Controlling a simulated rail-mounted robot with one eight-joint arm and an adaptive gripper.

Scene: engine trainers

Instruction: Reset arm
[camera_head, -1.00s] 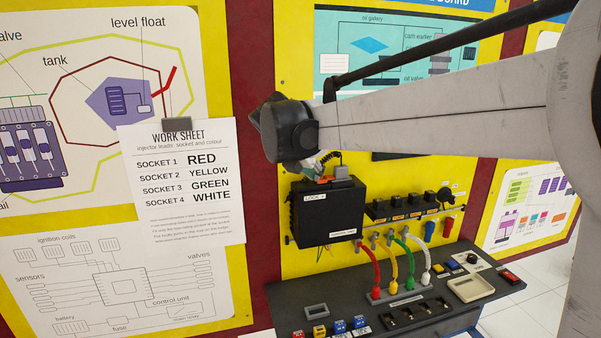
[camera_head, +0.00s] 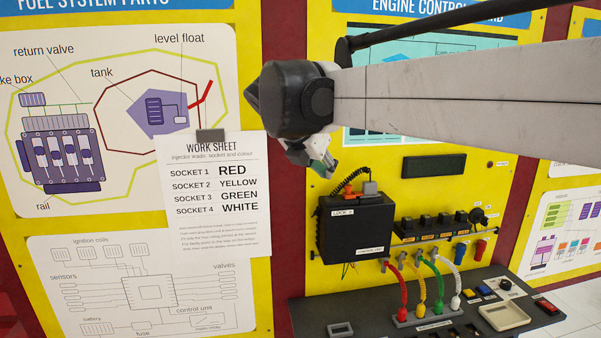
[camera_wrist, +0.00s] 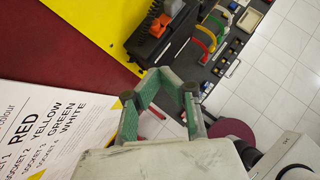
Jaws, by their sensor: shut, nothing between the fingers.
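My gripper (camera_head: 326,164) is shut and empty, just in front of the yellow board and above the black box (camera_head: 355,226). Its green-padded fingers also show in the wrist view (camera_wrist: 156,78), with the black box beyond them. My grey arm reaches in from the right and hides part of the control board poster.
Red (camera_head: 395,283), yellow (camera_head: 421,288), green (camera_head: 437,284) and white (camera_head: 453,278) leads arch over the dark bench (camera_head: 360,318). A work sheet (camera_head: 215,225) hangs on the board to the left. Open space lies in front of the board.

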